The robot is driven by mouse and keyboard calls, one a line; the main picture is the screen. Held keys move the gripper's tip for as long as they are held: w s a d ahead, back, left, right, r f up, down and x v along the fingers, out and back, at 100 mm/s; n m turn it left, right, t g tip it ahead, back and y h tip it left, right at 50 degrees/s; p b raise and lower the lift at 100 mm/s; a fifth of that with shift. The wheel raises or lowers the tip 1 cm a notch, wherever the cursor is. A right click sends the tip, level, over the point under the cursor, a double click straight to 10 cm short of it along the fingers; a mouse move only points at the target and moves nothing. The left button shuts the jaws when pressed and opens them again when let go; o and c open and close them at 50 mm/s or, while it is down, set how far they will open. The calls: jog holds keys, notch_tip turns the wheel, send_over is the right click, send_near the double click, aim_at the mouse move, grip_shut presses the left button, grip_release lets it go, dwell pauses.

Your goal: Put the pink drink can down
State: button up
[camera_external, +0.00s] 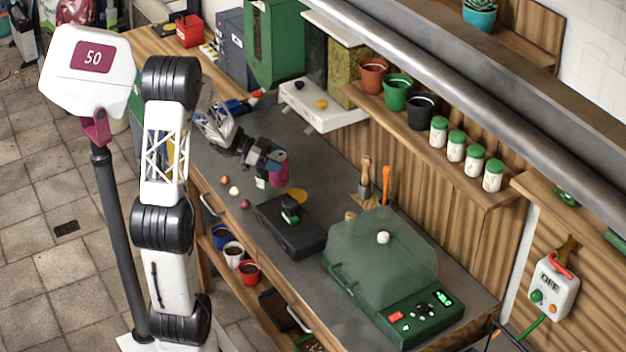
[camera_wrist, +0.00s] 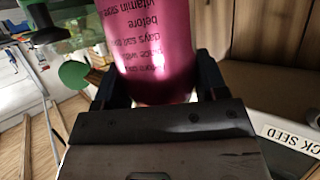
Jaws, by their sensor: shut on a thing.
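The pink drink can (camera_external: 279,174) is held in my gripper (camera_external: 272,160), above the grey worktop (camera_external: 330,288). In the wrist view the pink can (camera_wrist: 152,45) fills the top middle, with dark print on its side. The two dark fingers of my gripper (camera_wrist: 158,85) stand on either side of it and are shut on it. The can's far end is cut off by the frame's top edge. I cannot tell from these views whether the can touches the worktop.
A black case (camera_external: 290,228) lies near the can, with an orange disc (camera_external: 298,195) behind it. Small balls (camera_external: 234,191) lie to the left. A green machine with a clear lid (camera_external: 385,255) stands at the right. A shelf with pots and jars (camera_external: 440,165) hangs behind.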

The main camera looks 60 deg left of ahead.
jog(key=shift+s+a, duration=0.4)
jog(key=shift+s, duration=0.1)
jog(key=w+d+r+x, duration=0.1)
jog(key=r+x, duration=0.2)
jog(key=x, duration=1.5)
dwell(0.4)
jog(key=shift+f, duration=1.7)
jog(key=shift+f, duration=0.15)
